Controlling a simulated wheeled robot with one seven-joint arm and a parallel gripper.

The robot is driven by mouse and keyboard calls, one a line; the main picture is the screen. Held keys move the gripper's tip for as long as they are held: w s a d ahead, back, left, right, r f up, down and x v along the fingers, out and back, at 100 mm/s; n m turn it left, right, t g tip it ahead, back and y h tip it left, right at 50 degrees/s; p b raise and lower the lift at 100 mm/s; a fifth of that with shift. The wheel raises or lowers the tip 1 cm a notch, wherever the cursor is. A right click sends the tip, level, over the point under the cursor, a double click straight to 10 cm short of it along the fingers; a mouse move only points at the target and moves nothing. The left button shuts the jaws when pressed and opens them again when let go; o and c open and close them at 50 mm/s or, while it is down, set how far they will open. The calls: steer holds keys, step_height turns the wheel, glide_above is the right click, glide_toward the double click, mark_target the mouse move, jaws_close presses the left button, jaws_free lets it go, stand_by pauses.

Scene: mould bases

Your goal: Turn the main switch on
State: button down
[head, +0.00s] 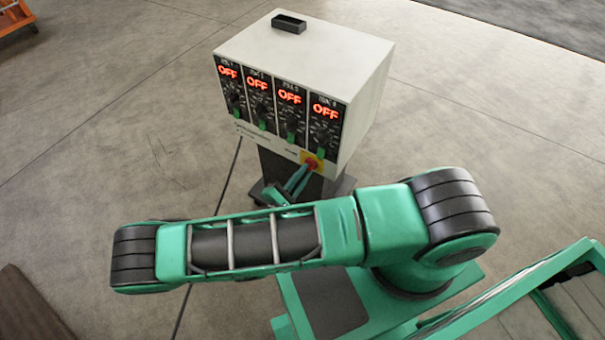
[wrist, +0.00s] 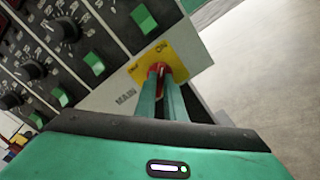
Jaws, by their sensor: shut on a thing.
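The main switch is a red knob (wrist: 158,68) on a yellow plate (wrist: 181,63), at the lower right of the control box front. In the head view the red knob (head: 311,162) is partly covered by my gripper (head: 307,167). In the wrist view both fingers of my gripper (wrist: 161,73) reach up to the knob and are shut on it. The plate has "ON" lettering at its upper right and "MAIN" printed on the panel beside it. The knob's exact angle is hidden by the fingers. Several zone displays (head: 290,97) read OFF in red.
The cream control box (head: 330,45) stands on a dark wheeled stand (head: 285,170), with a small black tray (head: 289,22) on top. Black dials and green switches (wrist: 145,19) sit close to the knob. A cable (head: 229,185) runs along the floor. Open concrete floor lies around the box.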

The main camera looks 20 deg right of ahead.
steer(key=shift+w+a, duration=0.1)
steer(key=shift+a, duration=0.05)
steer(key=c, duration=1.8)
jaws_free()
steer(key=shift+f, duration=0.1)
steer(key=shift+c, duration=0.2)
steer(key=v, duration=1)
steer(key=shift+s+a, duration=0.2)
steer(key=shift+a, duration=0.05)
